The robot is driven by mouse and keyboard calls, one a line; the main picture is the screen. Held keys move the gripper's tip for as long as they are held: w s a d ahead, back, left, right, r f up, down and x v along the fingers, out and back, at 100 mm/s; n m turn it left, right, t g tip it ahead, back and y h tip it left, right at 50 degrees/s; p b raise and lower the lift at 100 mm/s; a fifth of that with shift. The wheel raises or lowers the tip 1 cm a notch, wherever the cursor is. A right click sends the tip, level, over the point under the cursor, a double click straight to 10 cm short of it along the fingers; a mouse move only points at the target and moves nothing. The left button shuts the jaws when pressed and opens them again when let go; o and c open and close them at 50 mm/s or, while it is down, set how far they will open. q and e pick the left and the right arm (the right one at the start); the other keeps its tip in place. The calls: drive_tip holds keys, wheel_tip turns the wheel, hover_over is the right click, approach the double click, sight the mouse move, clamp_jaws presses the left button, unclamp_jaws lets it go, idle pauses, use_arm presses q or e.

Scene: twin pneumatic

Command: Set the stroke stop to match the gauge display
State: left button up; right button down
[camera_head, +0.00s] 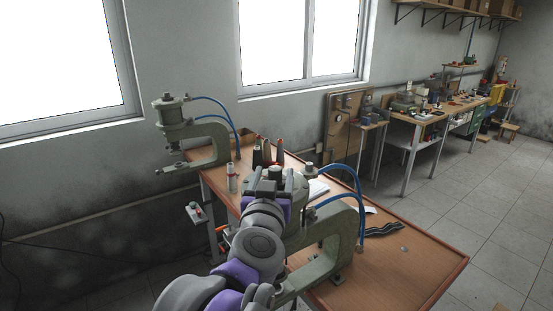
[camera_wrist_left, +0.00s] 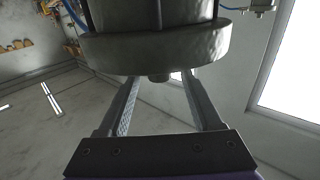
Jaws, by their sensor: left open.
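Two green C-frame pneumatic presses stand at the workbench, the far press (camera_head: 213,132) at its left edge and the near press (camera_head: 340,240) in front. My left gripper (camera_head: 273,176) is at the near press's upper cylinder, whose top partly shows behind it. In the left wrist view the gripper (camera_wrist_left: 160,80) is open. Its two fingers lie either side of a small round stub (camera_wrist_left: 160,76) under a thick dark flange (camera_wrist_left: 155,45). I cannot tell whether they touch it. I cannot make out a gauge reading or a stop setting. My right gripper is not in view.
The brown workbench (camera_head: 425,262) holds several bottles (camera_head: 267,152), papers and a dark strip (camera_head: 384,230). Blue air hoses (camera_head: 345,176) loop beside the near press. A small box (camera_head: 196,211) with a red button stands left of the bench. The bench's right side is mostly clear.

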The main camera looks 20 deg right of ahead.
sight(276, 167)
use_arm(q)
drive_tip(key=p+x, duration=0.1)
drive_tip(key=x, duration=0.3)
drive_tip(key=shift+w+d+r, duration=0.1)
drive_tip(key=shift+w+d, duration=0.1)
drive_tip(key=shift+w, duration=0.15)
drive_tip(key=shift+w+d, duration=0.15)
drive_tip(key=shift+w, duration=0.3)
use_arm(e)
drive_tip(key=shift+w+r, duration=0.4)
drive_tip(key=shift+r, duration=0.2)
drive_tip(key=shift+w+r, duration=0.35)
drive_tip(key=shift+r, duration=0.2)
use_arm(q)
clamp_jaws()
